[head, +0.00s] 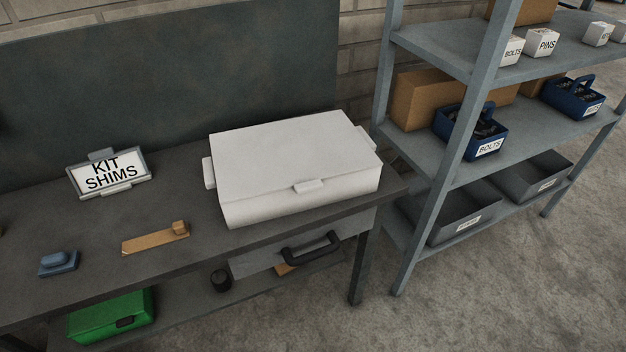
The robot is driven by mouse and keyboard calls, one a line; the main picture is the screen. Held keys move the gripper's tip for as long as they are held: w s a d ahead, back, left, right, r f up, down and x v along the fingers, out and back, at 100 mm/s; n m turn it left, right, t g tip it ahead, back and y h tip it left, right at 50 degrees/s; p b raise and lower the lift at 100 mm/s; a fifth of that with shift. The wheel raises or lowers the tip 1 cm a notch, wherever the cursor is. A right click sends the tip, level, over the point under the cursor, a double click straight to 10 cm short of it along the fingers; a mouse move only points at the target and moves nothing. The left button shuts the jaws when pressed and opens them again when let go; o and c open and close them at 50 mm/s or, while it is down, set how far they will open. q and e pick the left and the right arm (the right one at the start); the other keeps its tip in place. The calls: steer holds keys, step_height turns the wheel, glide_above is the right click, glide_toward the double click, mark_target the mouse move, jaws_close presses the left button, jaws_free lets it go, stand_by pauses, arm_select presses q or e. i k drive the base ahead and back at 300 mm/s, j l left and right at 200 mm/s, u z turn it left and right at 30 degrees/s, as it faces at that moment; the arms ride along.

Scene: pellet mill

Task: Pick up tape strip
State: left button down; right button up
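A flat tan strip (152,240), which looks like the tape strip, lies on the dark workbench (185,205). A small raised tan block or tab sits at its right end. It lies between a small blue object and the white case, touching neither. Neither of my grippers shows in the head view.
A closed white case (290,165) stands right of the strip. A "KIT SHIMS" sign (108,172) stands behind it, and a blue object (59,262) lies to the left. A drawer handle (311,248) juts out below the benchtop. A loaded shelf rack (440,160) stands at right.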

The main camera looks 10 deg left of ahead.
mark_target(180, 230)
steer(key=u, duration=1.45)
